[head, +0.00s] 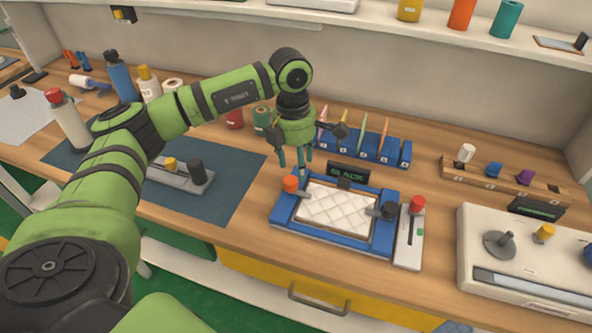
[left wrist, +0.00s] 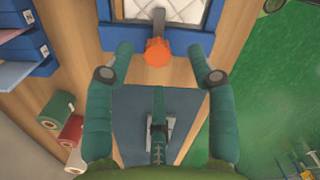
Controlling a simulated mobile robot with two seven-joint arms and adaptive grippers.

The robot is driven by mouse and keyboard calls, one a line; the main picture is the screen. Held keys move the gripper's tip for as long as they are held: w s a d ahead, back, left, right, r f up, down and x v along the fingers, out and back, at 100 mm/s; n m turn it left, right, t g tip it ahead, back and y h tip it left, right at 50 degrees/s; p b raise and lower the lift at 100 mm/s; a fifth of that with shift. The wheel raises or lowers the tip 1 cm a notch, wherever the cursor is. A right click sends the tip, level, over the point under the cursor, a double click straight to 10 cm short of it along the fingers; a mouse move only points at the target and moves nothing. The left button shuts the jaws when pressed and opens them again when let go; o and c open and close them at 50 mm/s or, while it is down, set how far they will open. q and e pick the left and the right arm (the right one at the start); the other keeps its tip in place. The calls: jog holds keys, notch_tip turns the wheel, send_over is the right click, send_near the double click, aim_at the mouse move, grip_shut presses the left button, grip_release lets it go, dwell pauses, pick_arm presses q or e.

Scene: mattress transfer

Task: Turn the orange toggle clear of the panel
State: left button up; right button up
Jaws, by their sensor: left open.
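The orange toggle (head: 290,183) sits at the left end of the blue frame (head: 285,212). Its grey arm reaches over the left edge of the white quilted panel (head: 335,210) lying in the frame. My left gripper (head: 295,163) points down just above the toggle, open and empty. In the left wrist view the orange knob (left wrist: 157,52) appears between the two spread fingertips (left wrist: 158,49), with a gap on each side. A dark toggle (head: 388,210) sits at the frame's right end. My right gripper is not in view.
A blue rack (head: 395,152) with coloured cards stands behind the frame. A small dark display (head: 348,173) is at its back edge. A white slider box with a red knob (head: 417,205) stands close on the right. A dark mat (head: 225,180) lies to the left.

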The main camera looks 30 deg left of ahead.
aim_at(290, 180)
pick_arm(q)
jog(key=shift+s+a+r+y, duration=0.1)
jog(key=shift+a+r+y, duration=0.1)
jog(key=shift+a, duration=0.3)
jog(key=shift+a+r+y, duration=0.1)
jog(key=shift+a+y, duration=0.1)
jog(key=shift+a, duration=0.25)
jog(key=shift+a+f, duration=0.1)
jog(key=shift+f, duration=0.15)
notch_tip(290, 180, down, 5)
jog(key=shift+s+r+p, duration=0.1)
jog(key=shift+s+p, duration=0.05)
jog(key=shift+p, duration=0.95)
jog(key=shift+f, duration=0.8)
grip_shut()
